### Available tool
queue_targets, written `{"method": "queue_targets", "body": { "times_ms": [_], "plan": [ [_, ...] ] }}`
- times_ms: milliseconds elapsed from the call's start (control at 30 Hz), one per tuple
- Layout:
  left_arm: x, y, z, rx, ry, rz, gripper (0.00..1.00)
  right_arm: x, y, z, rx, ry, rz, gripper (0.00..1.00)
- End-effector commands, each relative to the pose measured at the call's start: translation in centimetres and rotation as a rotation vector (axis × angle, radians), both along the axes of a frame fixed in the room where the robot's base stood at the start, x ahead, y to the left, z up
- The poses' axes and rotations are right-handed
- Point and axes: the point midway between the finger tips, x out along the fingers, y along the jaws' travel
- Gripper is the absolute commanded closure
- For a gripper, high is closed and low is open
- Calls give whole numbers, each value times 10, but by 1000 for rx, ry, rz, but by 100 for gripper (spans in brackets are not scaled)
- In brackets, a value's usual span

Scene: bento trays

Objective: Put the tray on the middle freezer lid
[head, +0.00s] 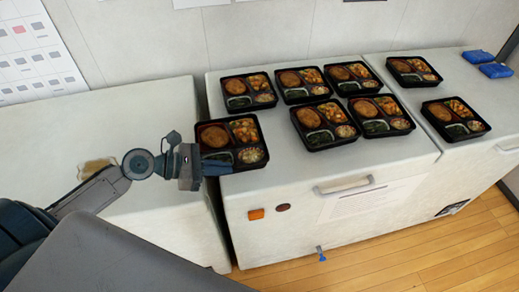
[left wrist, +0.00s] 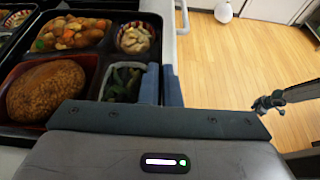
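The tray at my left gripper is a black bento tray (head: 264,158) with a brown patty, mixed vegetables, greens and a pale side. It is at the front left corner of the middle freezer lid (head: 300,165), its left side reaching past the lid's edge. I cannot tell if it touches the lid. My left gripper (head: 218,168) is shut on its near wall; in the left wrist view one blue finger is inside the tray (left wrist: 97,80) and one outside. What seems to be my right gripper (left wrist: 268,103) is small and dark over the floor; its fingers are unclear.
Several other filled trays (head: 324,139) stand close behind and to the right on the middle lid. The right freezer lid (head: 465,90) holds more trays and blue packs (head: 495,70). The left freezer lid (head: 90,125) is mostly bare. A handle (head: 344,186) sticks out in front.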

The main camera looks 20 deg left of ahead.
Motion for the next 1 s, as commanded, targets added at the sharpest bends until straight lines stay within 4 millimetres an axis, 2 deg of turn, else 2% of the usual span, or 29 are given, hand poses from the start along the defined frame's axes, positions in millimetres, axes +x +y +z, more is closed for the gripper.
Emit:
{"method": "queue_targets", "body": {
  "times_ms": [700,867,1000],
  "plan": [
    [101,-48,-7,-4,-3,0,100,1,-6,21,-7,-1,2,64],
    [106,-51,-13,-1,1,-1,100,1,-6,23,-7,-1,2,64],
    [106,-51,-32,-2,4,0,100,1,-6,29,-7,-1,2,64]
  ]
}}
